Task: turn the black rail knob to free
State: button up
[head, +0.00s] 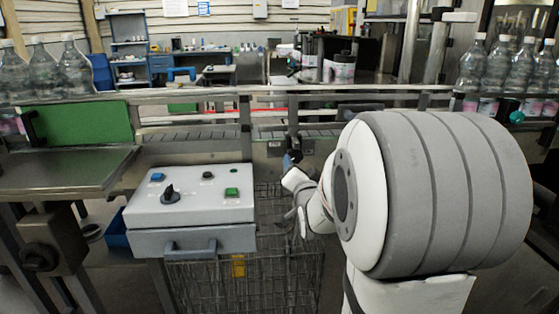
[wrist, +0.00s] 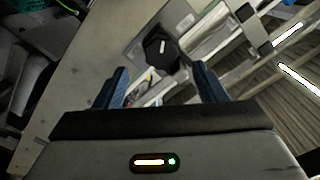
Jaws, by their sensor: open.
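The black rail knob (wrist: 160,48) shows in the wrist view as a dark, many-sided knob on a pale metal part, just beyond my fingertips. My gripper (wrist: 161,69) is open, with one blue finger on each side of the view and a gap between them. The knob lies in line with that gap, a little past the tips; I see no contact. In the head view my arm reaches toward the conveyor rail. There the gripper is small and partly hidden by my arm, and I cannot make out the knob clearly.
A grey control box (head: 190,220) with a black selector and coloured buttons stands left of my arm. A wire basket (head: 245,275) is below. The conveyor rail (head: 350,93) crosses behind. Bottles (head: 500,70) stand at both sides. A green-topped knob (head: 517,117) is at right.

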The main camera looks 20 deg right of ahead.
aim_at(295, 157)
jog(key=p+x, duration=0.1)
jog(key=x, duration=0.7)
jog(key=shift+r, duration=0.2)
jog(key=shift+c, duration=0.4)
jog(key=c, duration=0.9)
